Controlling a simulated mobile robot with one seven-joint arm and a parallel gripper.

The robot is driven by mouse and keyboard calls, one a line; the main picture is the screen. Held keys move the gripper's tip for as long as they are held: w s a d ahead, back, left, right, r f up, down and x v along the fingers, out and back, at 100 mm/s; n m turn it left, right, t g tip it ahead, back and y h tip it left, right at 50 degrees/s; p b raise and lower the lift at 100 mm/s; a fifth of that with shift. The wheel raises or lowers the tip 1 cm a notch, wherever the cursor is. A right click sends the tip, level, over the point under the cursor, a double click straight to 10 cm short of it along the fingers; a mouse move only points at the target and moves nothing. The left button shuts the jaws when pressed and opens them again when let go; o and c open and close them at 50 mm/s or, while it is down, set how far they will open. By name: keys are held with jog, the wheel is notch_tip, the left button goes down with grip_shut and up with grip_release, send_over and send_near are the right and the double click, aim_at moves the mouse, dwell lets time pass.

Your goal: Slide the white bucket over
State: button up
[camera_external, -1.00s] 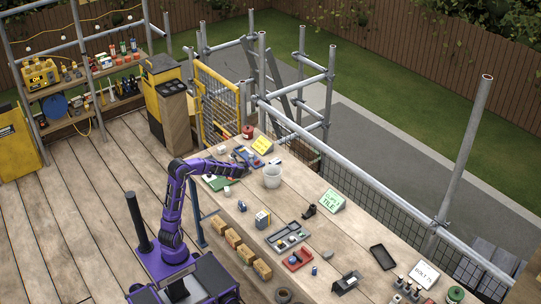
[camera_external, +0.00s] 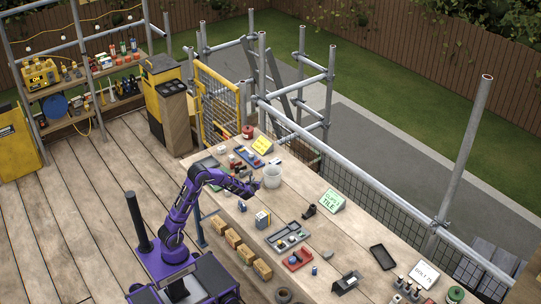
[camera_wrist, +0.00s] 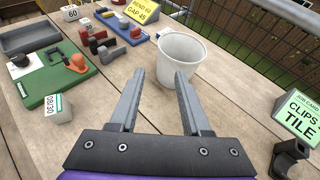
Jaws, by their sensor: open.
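The white bucket (camera_external: 272,176) stands upright on the wooden table, toward its far side. It also shows in the wrist view (camera_wrist: 181,60), just beyond the fingertips, with its thin handle down along its side. My gripper (camera_external: 256,186) is beside the bucket, on its near left side, low over the table. In the wrist view my gripper (camera_wrist: 160,75) is open and empty, its two fingers pointing at the bucket. I cannot tell whether a fingertip touches it.
A green board (camera_wrist: 62,72) with tools and a small white block (camera_wrist: 58,108) lie left of the gripper. A blue tray (camera_wrist: 122,27) and yellow sign (camera_wrist: 140,11) are behind. A green card (camera_wrist: 302,117) and black holder (camera_wrist: 287,155) stand right. Bare wood lies between.

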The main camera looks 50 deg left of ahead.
aim_at(264, 171)
jog(key=x, duration=1.7)
jog(key=shift+w+f, duration=0.15)
jog(key=shift+w, duration=0.05)
grip_shut()
